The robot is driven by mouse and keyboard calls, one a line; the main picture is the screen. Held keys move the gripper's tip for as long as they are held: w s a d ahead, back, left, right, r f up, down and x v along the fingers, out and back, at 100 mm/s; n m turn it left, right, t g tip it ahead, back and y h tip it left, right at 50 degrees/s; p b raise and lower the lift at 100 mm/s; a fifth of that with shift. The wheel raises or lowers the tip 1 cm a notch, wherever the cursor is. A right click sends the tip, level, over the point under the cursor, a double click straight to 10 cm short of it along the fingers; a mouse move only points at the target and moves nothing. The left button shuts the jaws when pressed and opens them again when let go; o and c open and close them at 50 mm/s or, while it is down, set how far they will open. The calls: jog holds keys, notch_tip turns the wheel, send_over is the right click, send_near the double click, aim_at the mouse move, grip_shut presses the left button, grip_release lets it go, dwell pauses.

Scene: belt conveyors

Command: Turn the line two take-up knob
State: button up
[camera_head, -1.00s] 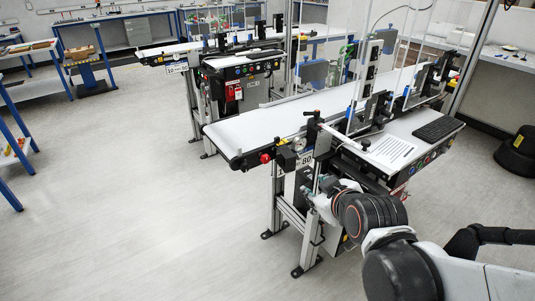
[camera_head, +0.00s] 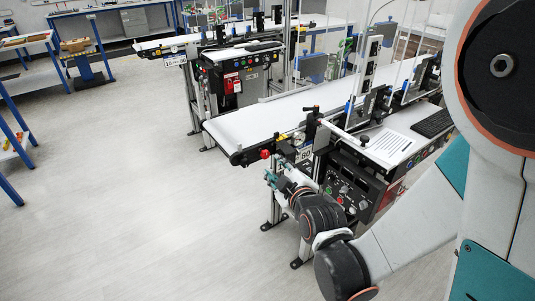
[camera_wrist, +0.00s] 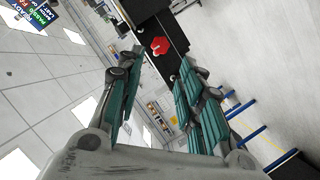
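A red knob (camera_head: 264,154) sits at the near left corner of the nearer conveyor (camera_head: 243,127), beside the belt end. It also shows in the wrist view (camera_wrist: 159,46), ahead of my fingers and between their tips. My gripper (camera_head: 270,178) is just below the knob in the head view. In the wrist view my gripper (camera_wrist: 161,62) has its two teal fingers spread apart, with nothing between them. The knob looks apart from both fingers. I cannot tell from these views whether it is the line two knob.
A number plate (camera_head: 304,155) and a black control panel (camera_head: 350,188) are on the nearer conveyor, close to my arm. A second conveyor (camera_head: 170,47) stands behind. A blue-framed bench (camera_head: 12,140) is at the left. The floor left of the conveyor is clear.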

aim_at(266, 155)
jog(key=b+x, duration=0.2)
jog(key=x, duration=0.8)
jog(key=shift+w, duration=0.15)
jog(key=c, duration=0.8)
